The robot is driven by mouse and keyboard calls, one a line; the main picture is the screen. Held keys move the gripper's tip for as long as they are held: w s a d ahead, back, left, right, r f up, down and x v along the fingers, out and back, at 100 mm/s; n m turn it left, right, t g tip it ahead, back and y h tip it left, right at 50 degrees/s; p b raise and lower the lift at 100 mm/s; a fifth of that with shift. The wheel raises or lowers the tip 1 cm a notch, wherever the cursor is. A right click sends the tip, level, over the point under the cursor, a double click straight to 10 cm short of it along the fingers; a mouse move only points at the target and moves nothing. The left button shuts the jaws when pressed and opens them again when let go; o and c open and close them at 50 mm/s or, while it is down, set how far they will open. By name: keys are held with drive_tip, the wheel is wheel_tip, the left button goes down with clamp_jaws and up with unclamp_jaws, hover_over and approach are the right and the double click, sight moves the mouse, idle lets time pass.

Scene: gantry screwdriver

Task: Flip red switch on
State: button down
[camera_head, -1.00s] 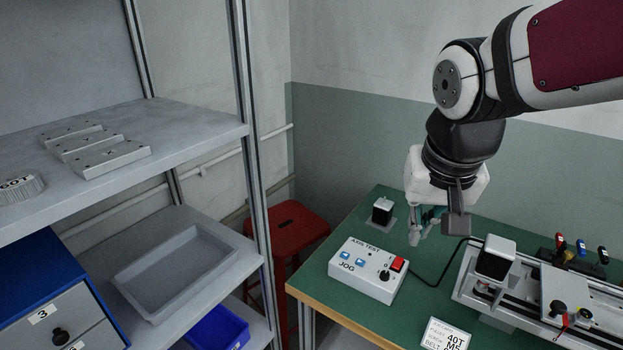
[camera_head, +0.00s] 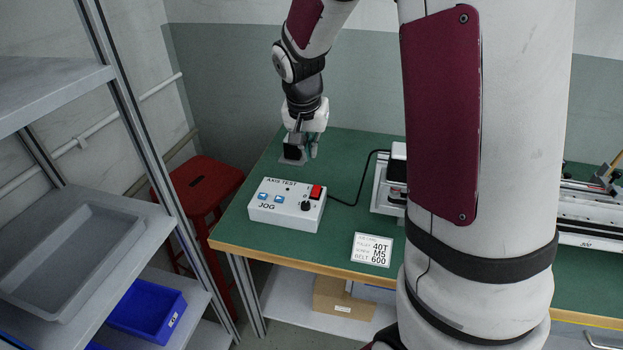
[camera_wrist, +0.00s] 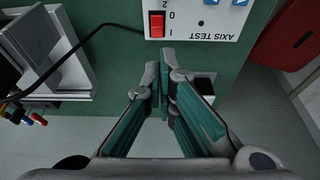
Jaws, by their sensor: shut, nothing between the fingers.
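The red switch (camera_head: 317,192) sits at the top right of the white AXIS TEST control box (camera_head: 268,218), which stands on the green bench. In the wrist view the red switch (camera_wrist: 157,25) is at the top, upside down, beside the marks 0 and I. My gripper (camera_head: 306,152) is behind the box, apart from it, pointing down over the bench. In the wrist view my gripper (camera_wrist: 160,60) has its teal fingers together and empty, with the tips a little below the switch in the picture. Whether the fingertips are level with the switch is unclear.
A black knob (camera_head: 306,206) stands near the switch, and blue JOG buttons (camera_head: 271,197) sit on the left. A cable runs from the box to the gantry rail (camera_head: 388,190). A label card (camera_head: 372,250) lies at the bench front. A red stool (camera_head: 200,190) stands left.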

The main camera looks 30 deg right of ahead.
sight(315, 186)
drive_tip(key=shift+f, duration=0.1)
drive_tip(key=b+x, duration=0.1)
drive_tip(key=x, duration=1.2)
drive_tip(key=shift+w+d+f, duration=0.1)
drive_tip(key=shift+f, duration=0.3)
